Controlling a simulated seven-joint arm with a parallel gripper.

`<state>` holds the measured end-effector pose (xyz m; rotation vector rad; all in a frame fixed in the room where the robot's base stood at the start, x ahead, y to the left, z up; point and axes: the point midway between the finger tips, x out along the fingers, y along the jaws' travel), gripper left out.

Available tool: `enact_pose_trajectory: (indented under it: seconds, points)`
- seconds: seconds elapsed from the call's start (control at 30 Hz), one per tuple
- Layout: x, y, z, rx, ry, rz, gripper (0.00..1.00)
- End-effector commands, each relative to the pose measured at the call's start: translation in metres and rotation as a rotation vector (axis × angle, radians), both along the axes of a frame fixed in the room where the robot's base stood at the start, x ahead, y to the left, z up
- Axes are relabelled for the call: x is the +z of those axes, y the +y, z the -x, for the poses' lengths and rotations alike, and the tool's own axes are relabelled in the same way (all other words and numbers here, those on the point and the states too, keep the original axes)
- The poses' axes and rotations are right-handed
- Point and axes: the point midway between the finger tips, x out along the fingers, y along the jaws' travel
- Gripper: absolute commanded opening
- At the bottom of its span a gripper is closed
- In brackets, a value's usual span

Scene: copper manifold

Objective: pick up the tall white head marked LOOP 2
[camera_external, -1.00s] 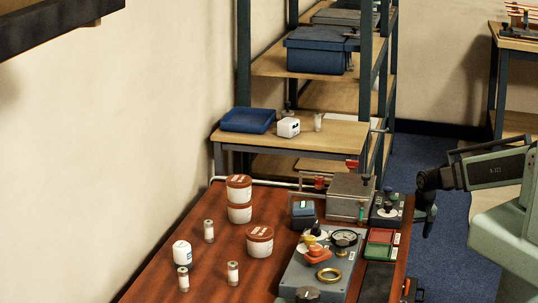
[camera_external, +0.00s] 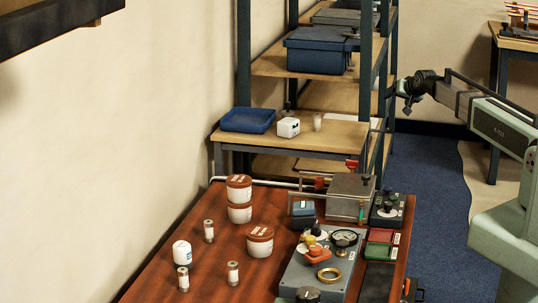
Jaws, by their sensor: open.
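A white head with a dark marking (camera_external: 181,253) stands at the left of the red-brown table, near small capped vials. A second white, box-like piece with a dark mark (camera_external: 288,127) sits on the wooden shelf behind the table. The lettering on both is too small to read, so I cannot tell which is LOOP 2. My gripper (camera_external: 407,107) is raised in the air at the right, beside the shelf rack, apart from both pieces. It is open and holds nothing visible.
A blue tray (camera_external: 248,120) and a small vial (camera_external: 317,121) share the shelf. White tubs with brown lids (camera_external: 260,241) stand on the table. A grey panel with a gauge (camera_external: 318,262) fills its front right. Rack posts (camera_external: 367,85) stand between my gripper and the shelf.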

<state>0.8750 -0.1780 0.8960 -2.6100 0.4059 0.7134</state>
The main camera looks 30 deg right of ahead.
Motion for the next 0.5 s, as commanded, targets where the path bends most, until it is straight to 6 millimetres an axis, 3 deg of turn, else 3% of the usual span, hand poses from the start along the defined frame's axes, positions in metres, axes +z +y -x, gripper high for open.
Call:
enact_pose_trajectory:
  seconds: [0.03,0.1,0.33,0.43,0.5]
  points:
    - [0.024,-0.007,-0.009,-0.01,-0.041,0.002,0.78]
    - [0.052,-0.013,-0.017,-0.02,-0.09,0.002,0.78]
    - [0.127,-0.015,-0.037,-0.028,-0.213,0.007,0.78]
    - [0.156,-0.002,-0.047,-0.011,-0.25,0.01,0.78]
    - [0.172,0.019,-0.055,0.015,-0.263,0.011,0.78]
